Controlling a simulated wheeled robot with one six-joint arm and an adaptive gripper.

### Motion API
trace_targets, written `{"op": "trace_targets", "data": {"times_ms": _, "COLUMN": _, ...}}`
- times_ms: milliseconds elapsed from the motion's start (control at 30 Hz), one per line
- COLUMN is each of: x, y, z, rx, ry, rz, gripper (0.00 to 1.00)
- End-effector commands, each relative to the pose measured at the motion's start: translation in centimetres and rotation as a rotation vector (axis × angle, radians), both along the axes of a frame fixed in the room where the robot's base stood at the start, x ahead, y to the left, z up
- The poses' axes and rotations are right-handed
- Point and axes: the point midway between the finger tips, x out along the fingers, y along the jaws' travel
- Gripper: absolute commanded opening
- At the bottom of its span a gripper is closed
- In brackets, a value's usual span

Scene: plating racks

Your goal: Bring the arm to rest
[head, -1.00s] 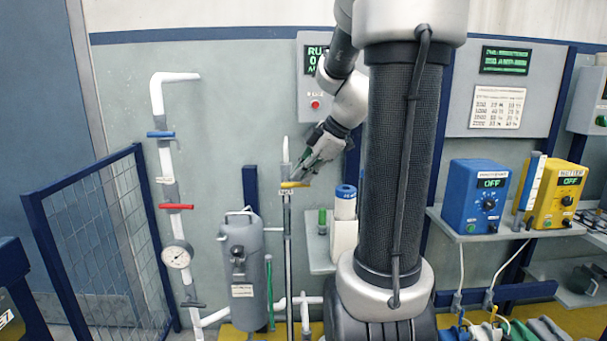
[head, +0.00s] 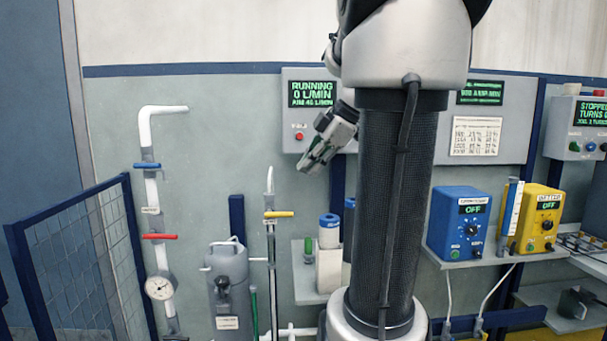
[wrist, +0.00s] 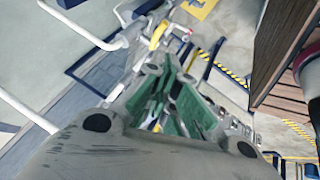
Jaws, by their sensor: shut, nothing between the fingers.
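My gripper (head: 318,157) hangs in front of the grey wall panel in the head view, below the display box (head: 311,93) that reads RUNNING, 0 L/MIN. Its fingers point down and to the left, shut and empty. In the wrist view the green-padded fingers of my gripper (wrist: 178,88) reach away from the camera, blurred. The thin pipe with the yellow-handled valve (head: 279,214) stands below and left of my gripper, apart from it. The yellow handle (wrist: 159,34) also shows beyond the fingers in the wrist view. Part of my arm is hidden behind my column.
On the left stand a white pipe with a blue handle (head: 147,165), a red handle (head: 160,237) and a gauge (head: 159,287), beside a blue mesh fence (head: 80,260). A grey canister (head: 227,283) stands near. Blue (head: 460,224) and yellow (head: 538,220) power boxes sit on the right shelf.

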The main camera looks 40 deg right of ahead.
Motion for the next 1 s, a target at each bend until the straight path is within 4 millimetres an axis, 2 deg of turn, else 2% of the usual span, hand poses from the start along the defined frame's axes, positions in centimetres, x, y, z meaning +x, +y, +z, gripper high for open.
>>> {"op": "trace_targets", "data": {"times_ms": 533, "x": 0.0, "y": 0.0, "z": 0.0, "rx": 0.0, "ry": 0.0, "rz": -0.001, "gripper": 0.0}}
{"op": "trace_targets", "data": {"times_ms": 667, "x": 0.0, "y": -0.1, "z": 0.0, "rx": 0.04, "ry": 0.022, "rz": -0.071, "gripper": 0.0}}
{"op": "trace_targets", "data": {"times_ms": 767, "x": 0.0, "y": -0.7, "z": -0.2, "rx": 0.116, "ry": 0.077, "rz": -0.249, "gripper": 0.0}}
{"op": "trace_targets", "data": {"times_ms": 833, "x": -0.8, "y": -1.4, "z": -1.5, "rx": 0.186, "ry": 0.156, "rz": -0.436, "gripper": 0.0}}
{"op": "trace_targets", "data": {"times_ms": 933, "x": -3.1, "y": -1.9, "z": -4.0, "rx": 0.275, "ry": 0.279, "rz": -0.746, "gripper": 0.0}}
{"op": "trace_targets", "data": {"times_ms": 1000, "x": -4.8, "y": -1.1, "z": -5.4, "rx": 0.314, "ry": 0.342, "rz": -0.934, "gripper": 0.0}}
